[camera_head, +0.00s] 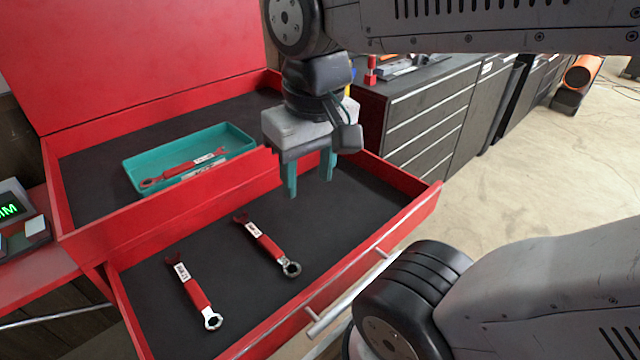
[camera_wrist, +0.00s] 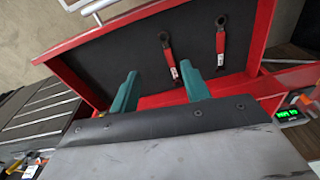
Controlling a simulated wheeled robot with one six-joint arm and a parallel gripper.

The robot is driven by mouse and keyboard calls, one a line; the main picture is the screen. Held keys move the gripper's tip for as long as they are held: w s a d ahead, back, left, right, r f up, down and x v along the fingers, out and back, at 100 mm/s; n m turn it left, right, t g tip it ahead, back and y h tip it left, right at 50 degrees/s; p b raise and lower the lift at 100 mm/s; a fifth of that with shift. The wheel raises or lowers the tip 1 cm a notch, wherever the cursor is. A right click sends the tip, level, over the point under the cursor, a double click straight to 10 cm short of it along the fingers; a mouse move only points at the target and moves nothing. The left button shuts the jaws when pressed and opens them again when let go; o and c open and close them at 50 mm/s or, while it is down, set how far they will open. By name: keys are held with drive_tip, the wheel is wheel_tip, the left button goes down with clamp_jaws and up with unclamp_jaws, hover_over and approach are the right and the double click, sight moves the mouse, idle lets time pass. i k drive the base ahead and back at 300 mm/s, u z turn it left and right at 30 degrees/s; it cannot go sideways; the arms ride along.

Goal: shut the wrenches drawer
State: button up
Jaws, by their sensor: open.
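The wrenches drawer (camera_head: 340,205) is a red drawer with a dark liner, pulled out below the red chest top; it also shows in the wrist view (camera_wrist: 110,55). Two red-handled wrenches lie in it, one at the left (camera_head: 191,290) and one nearer the middle (camera_head: 264,243). A metal bar handle (camera_head: 345,285) runs along its front; part of it is hidden by my arm. My gripper (camera_head: 312,185) has teal fingers, open and empty, above the back right part of the drawer. The fingers also show in the wrist view (camera_wrist: 162,90), pointing toward the drawer.
The red chest's top compartment (camera_head: 85,175) is open, lid raised, with a teal tray (camera_head: 132,172) holding a red wrench. A small green-lit display (camera_head: 12,208) stands at left. Grey drawer cabinets (camera_head: 430,105) stand behind. Pale floor (camera_head: 540,170) is open at right.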

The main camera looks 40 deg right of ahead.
sight(337, 229)
drive_tip(key=k, duration=0.5)
drive_tip(key=z, duration=2.4)
drive_tip(key=k, duration=1.05)
drive_tip(key=u, duration=1.25)
drive_tip(key=i, duration=0.5)
